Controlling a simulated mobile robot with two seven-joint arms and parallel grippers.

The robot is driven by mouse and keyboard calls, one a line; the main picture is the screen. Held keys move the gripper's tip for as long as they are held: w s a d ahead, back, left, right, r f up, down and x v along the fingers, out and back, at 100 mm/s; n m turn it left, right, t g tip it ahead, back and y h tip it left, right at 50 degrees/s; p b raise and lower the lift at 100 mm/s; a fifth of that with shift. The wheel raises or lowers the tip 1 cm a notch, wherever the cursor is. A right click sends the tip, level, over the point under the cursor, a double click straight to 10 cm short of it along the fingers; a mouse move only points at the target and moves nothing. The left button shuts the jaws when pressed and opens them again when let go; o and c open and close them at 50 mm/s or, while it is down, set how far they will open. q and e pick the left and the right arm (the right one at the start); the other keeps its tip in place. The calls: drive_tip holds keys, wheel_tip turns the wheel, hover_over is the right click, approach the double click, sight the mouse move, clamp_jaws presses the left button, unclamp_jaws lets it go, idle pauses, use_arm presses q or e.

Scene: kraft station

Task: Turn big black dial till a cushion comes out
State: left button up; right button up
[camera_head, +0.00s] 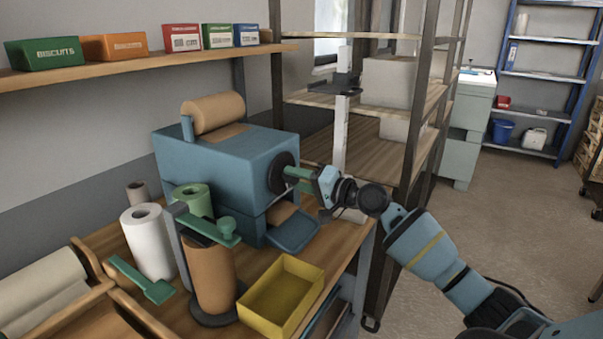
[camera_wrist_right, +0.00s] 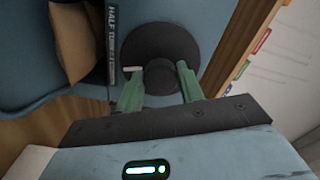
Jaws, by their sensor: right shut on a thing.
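The big black dial (camera_head: 280,174) is on the right face of a blue machine (camera_head: 225,155) with a brown paper roll (camera_head: 214,113) on top. My right gripper (camera_head: 296,177) reaches it from the right, its green fingers shut on the dial's raised black hub. In the right wrist view the dial (camera_wrist_right: 160,45) shows as a round disc, with a finger on each side of the hub. Brown paper (camera_head: 281,212) shows at the machine's lower opening, above a blue tray (camera_head: 295,232). I cannot tell whether it is a formed cushion. My left gripper is not in view.
A yellow bin (camera_head: 282,292), an upright brown roll on a stand (camera_head: 212,280) and a white roll (camera_head: 148,242) stand on the wooden bench. A metal-framed shelf rack (camera_head: 408,130) stands close behind my right gripper. Open floor lies to the right.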

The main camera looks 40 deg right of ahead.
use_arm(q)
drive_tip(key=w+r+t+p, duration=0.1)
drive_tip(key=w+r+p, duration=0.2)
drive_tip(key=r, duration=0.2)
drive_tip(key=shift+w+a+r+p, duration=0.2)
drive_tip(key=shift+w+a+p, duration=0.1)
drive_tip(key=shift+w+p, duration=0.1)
use_arm(e)
drive_tip(key=shift+r+m, duration=0.2)
drive_tip(key=shift+m, duration=3.3)
drive_tip(key=shift+f, duration=0.1)
drive_tip(key=o, duration=1)
